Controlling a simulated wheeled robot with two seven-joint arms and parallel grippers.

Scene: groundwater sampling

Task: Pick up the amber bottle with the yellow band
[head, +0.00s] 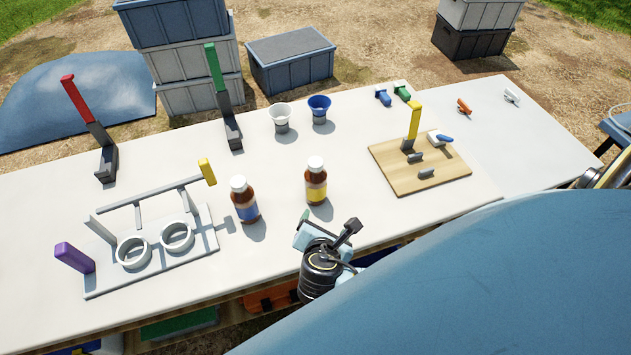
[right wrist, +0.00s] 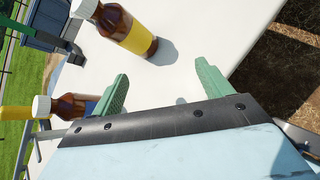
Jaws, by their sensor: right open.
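The amber bottle with the yellow band (head: 316,187) stands upright on the white table, with a white cap. In the right wrist view the same bottle (right wrist: 125,29) is at the top, beyond my fingertips and not between them. My right gripper (head: 318,226) is at the table's near edge, on the near side of the bottle and apart from it. Its green fingers (right wrist: 160,72) are spread and empty. A second amber bottle with a blue band (head: 245,204) stands to the left; it also shows in the right wrist view (right wrist: 72,105). My left gripper is out of view.
A grey rack with two rings (head: 207,247) and a yellow-ended bar is at the left. White (head: 280,115) and blue (head: 320,106) cups stand behind the bottles. A wooden board (head: 455,180) with a yellow-handled clamp is at the right. Table around the yellow-banded bottle is clear.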

